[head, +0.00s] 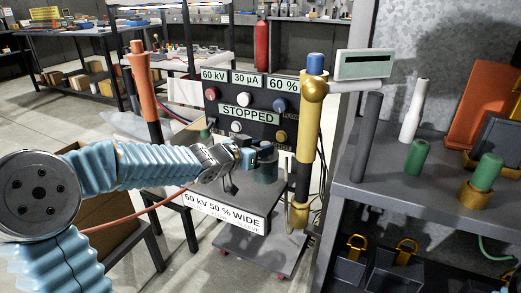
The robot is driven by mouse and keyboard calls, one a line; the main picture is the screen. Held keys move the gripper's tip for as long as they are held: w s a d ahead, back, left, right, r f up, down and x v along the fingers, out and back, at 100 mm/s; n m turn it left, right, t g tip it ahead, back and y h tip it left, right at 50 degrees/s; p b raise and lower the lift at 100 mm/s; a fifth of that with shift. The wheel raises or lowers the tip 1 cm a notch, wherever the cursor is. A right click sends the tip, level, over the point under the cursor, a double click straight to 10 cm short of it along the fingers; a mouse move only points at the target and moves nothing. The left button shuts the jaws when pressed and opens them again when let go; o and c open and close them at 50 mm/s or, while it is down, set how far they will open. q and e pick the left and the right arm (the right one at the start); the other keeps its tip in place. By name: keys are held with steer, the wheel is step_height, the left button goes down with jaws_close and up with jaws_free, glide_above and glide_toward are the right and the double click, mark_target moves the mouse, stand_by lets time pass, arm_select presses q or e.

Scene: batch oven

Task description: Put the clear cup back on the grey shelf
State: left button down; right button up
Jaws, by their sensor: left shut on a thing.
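The clear cup (265,170) looks like a small translucent, bluish cylinder in the middle of the head view, in front of the control panel. My left gripper (248,158) comes in from the left and is shut on the cup's left side. The gripper hides part of the cup, so its contents cannot be told. The grey shelf (400,194) is at the right, apart from the cup and gripper. My right gripper is not in view.
A control panel (237,114) reading STOPPED stands behind the cup. A gold and black post (304,150) stands between cup and shelf. On the shelf are a dark grey cylinder (367,137), a white cylinder (413,108) and green-topped pieces (417,156). The shelf's front middle is bare.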

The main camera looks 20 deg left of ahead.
mark_target(255, 173)
arm_select(q)
step_height(255, 173, down, 6)
steer(key=b, duration=0.4)
steer(key=shift+f, duration=0.2)
steer(key=shift+f+b, duration=0.6)
steer(key=shift+b, duration=0.05)
steer(key=c, duration=0.7)
jaws_free()
